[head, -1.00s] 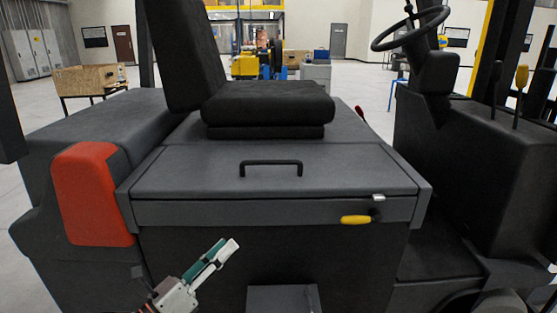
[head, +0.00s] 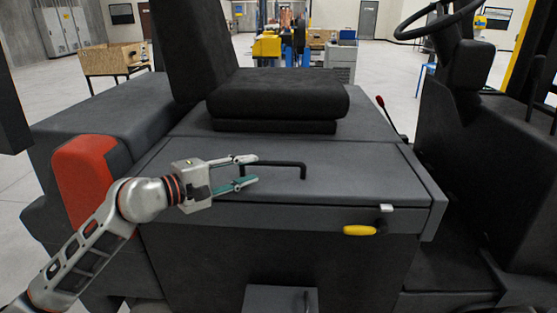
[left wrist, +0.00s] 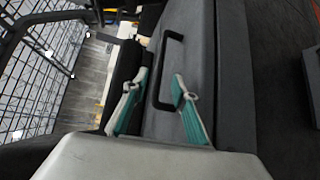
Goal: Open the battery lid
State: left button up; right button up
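The battery lid (head: 330,188) is a dark grey panel under the seat, lying closed on the vehicle's body. Its black bar handle (head: 285,164) stands up from the top, and it also shows in the left wrist view (left wrist: 155,72). A yellow latch handle (head: 359,230) and a small silver catch (head: 386,207) sit on the front right. My left gripper (head: 250,171) is open at the handle's left end, its fingertips pointing right. In the left wrist view the two fingers (left wrist: 158,88) are apart, with the handle between or just beyond them; contact cannot be told. My right gripper is out of view.
The black seat (head: 275,95) stands behind the lid, over its rear edge. A red block (head: 82,178) is at the vehicle's left corner. The steering wheel (head: 437,24) and its column rise at the right. A red lever (head: 388,114) stands right of the seat.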

aim_at(266, 165)
pick_arm(q)
jog(key=shift+p+x, duration=0.85)
jog(key=shift+x, duration=3)
grip_shut()
